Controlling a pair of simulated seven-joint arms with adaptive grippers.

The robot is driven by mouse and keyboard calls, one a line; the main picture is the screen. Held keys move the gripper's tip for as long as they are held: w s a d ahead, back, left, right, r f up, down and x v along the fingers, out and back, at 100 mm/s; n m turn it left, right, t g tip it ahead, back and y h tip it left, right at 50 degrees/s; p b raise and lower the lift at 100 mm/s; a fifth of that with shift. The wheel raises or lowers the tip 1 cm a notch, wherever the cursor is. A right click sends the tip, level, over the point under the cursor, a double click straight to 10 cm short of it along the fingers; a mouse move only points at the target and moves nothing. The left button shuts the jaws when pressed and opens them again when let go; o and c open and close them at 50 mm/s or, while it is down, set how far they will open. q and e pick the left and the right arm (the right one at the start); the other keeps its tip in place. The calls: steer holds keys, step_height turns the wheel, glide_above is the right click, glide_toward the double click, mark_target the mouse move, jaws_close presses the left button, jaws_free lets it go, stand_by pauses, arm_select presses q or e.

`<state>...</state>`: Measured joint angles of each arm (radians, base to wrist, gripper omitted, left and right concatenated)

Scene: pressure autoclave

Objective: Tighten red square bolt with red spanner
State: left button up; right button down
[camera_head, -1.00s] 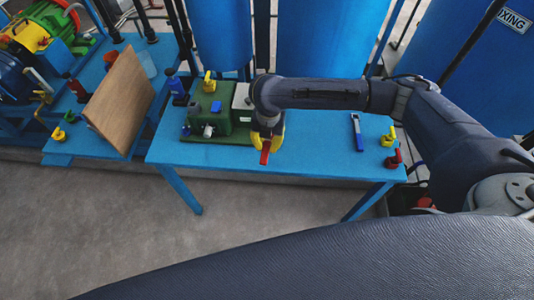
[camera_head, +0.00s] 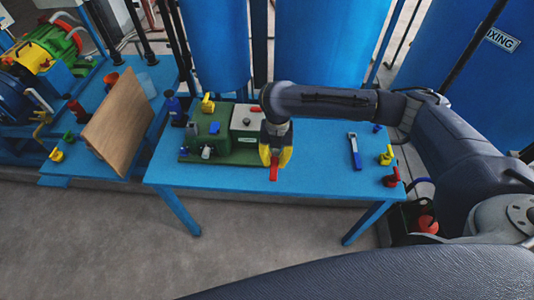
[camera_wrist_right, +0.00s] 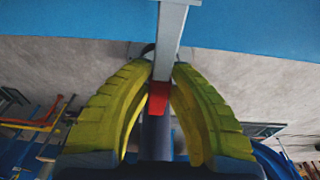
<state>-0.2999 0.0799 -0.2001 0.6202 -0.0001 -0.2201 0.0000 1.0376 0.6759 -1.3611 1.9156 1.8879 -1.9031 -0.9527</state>
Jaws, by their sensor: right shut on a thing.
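My right gripper (camera_head: 275,157) has yellow fingers and points down over the blue table, just right of the green machine (camera_head: 215,132). It is shut on the red spanner (camera_head: 273,173), whose red part sticks out below the fingers. In the right wrist view the yellow fingers (camera_wrist_right: 160,72) close on the spanner's grey bar (camera_wrist_right: 170,35), with a red part (camera_wrist_right: 158,98) between them. A small red spot (camera_head: 256,110) shows on top of the machine's white box. I cannot tell whether it is the red square bolt. My left gripper is not in view.
A blue-handled tool (camera_head: 354,150) lies on the table's right side, near yellow (camera_head: 386,155) and red (camera_head: 391,177) fittings. A brown board (camera_head: 118,122) stands tilted at left. Tall blue tanks (camera_head: 327,50) stand behind the table. Clear tabletop lies right of the gripper.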

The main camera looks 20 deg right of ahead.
steer(key=w+d+f+n+g+h, duration=0.1)
steer(key=d+f+n, duration=0.3)
steer(key=n, duration=0.6)
steer(key=shift+w+d+g+h, duration=0.35)
steer(key=shift+d+h, duration=0.35)
steer(key=shift+d, duration=0.6)
steer(key=shift+f, duration=0.1)
glide_above(291, 178)
steer(key=w, duration=0.1)
steer(key=shift+a+f, duration=0.15)
steer(key=shift+f, duration=1.25)
steer(key=shift+a+f, duration=0.1)
steer(key=shift+f, duration=1.25)
steer(key=shift+f, duration=1.3)
steer(key=c, duration=1.3)
jaws_free()
steer(key=shift+o, duration=0.2)
steer(key=v, duration=1.2)
